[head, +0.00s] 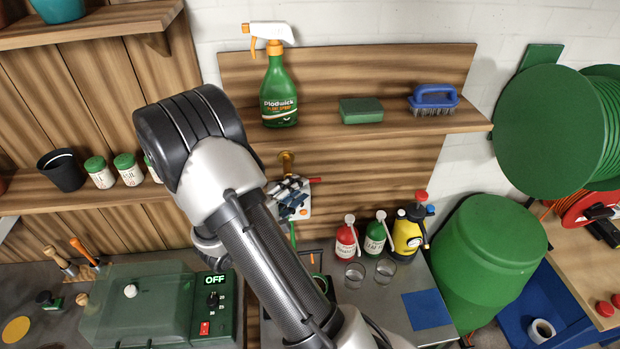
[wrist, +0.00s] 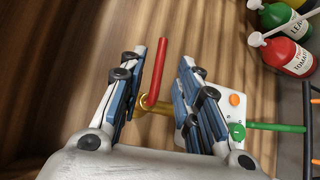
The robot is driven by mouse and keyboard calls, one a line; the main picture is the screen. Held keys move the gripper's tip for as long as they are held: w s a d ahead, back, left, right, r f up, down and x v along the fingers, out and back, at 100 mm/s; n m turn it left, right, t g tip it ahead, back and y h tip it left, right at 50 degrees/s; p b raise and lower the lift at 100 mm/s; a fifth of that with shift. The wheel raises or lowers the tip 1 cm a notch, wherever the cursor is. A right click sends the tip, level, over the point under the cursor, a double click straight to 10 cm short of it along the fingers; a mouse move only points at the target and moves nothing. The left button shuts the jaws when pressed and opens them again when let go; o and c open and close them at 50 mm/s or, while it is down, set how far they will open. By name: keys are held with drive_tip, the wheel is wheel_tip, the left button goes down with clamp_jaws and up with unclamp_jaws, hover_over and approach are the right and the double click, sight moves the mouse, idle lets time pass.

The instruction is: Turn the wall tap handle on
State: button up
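The tap handle is a red lever (wrist: 157,72) on a brass tap body (wrist: 148,106) on the wooden wall panel. In the wrist view the lever stands between the two fingers of my gripper (wrist: 163,60), which are spread apart. A gap shows on each side of the lever, so I see no grip on it. In the head view my gripper (head: 289,194) is at the wall panel, just below the brass tap part (head: 287,160). The tip of the red lever (head: 315,180) shows to its right; the rest is hidden by the gripper.
Red (head: 346,240) and green (head: 375,236) bottles stand on the counter below right. A shelf above holds a spray bottle (head: 279,90), sponge and brush.

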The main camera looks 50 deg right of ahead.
sight(310, 179)
drive_tip(key=d, duration=0.4)
drive_tip(key=d+f, duration=0.1)
drive_tip(key=d, duration=0.1)
drive_tip(key=shift+w+d+p, duration=0.2)
drive_tip(key=shift+p, duration=0.1)
clamp_jaws()
idle(0.4)
